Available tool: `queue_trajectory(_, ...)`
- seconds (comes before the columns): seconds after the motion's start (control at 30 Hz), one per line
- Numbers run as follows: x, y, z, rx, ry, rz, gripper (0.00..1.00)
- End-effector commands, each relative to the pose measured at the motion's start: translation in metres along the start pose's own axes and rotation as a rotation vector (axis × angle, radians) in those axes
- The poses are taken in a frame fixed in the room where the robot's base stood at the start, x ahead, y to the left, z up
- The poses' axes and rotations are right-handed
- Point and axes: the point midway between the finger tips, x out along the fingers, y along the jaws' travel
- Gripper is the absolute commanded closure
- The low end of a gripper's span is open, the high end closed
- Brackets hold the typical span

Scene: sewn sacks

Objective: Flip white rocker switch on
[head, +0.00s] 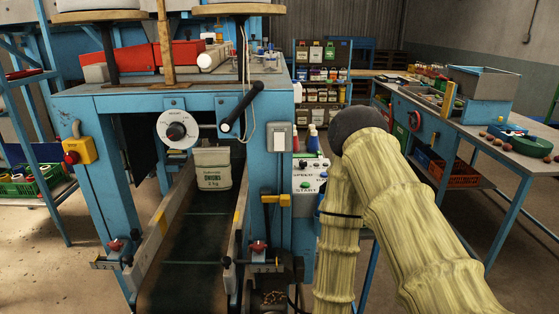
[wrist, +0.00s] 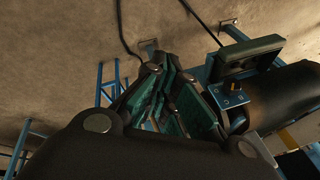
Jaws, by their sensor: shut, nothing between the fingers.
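The white rocker switch (head: 279,137) is on the upper front of the blue machine's right post, in the head view. It faces the camera and nothing covers it; I cannot tell which side is pressed in. My gripper (wrist: 168,95) shows in the wrist view, its dark fingers with green pads drawn together and empty. In the head view my arm stands to the right of the switch, and my gripper cannot be made out there.
A sack (head: 212,169) stands on the conveyor (head: 190,250) left of the switch. A black lever (head: 241,107) sticks out close to the switch's left. A START control panel (head: 309,177) is at lower right. A side table (head: 486,150) stands at far right.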

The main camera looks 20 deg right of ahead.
Motion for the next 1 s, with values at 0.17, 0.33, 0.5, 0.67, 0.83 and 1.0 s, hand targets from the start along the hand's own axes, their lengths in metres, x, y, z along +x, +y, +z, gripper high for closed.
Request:
queue_trajectory(0.17,-0.034,-0.093,-0.060,0.469,0.139,-0.218,1.00)
queue_trajectory(0.33,-0.091,-0.168,-0.118,0.909,0.202,-0.460,1.00)
queue_trajectory(0.5,-0.169,-0.225,-0.174,1.336,0.192,-0.733,1.00)
queue_trajectory(0.67,-0.253,-0.259,-0.219,1.710,0.110,-1.004,1.00)
queue_trajectory(0.83,-0.331,-0.273,-0.250,2.005,-0.023,-1.245,1.00)
queue_trajectory(1.0,-0.374,-0.275,-0.264,2.160,-0.124,-1.378,1.00)
